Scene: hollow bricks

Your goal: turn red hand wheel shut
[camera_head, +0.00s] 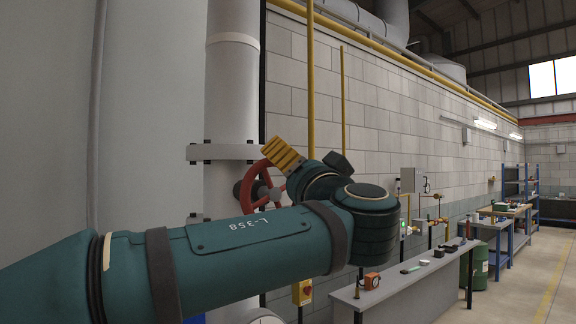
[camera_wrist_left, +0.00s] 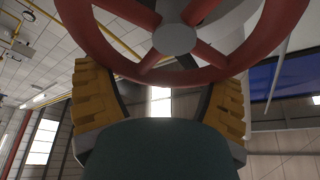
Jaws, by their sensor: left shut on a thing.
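The red hand wheel (camera_head: 247,186) sits on the pale vertical pipe, left of the middle in the head view. My left arm reaches across in front and hides its lower right part. My left gripper (camera_head: 281,154), with yellow finger pads, is at the upper right of the wheel's rim. In the left wrist view the wheel's red rim (camera_wrist_left: 190,73), spokes and grey hub fill the upper part. There the yellow fingers of my left gripper (camera_wrist_left: 160,92) stand on either side, shut on the rim. The exact contact points are partly hidden. My right gripper is not in view.
The pale pipe (camera_head: 232,90) has a flange (camera_head: 225,152) just above the wheel. A thin yellow pipe (camera_head: 311,80) runs up the block wall close by. A grey bench (camera_head: 400,290) with small items stands at the right, with open floor (camera_head: 525,285) beyond.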

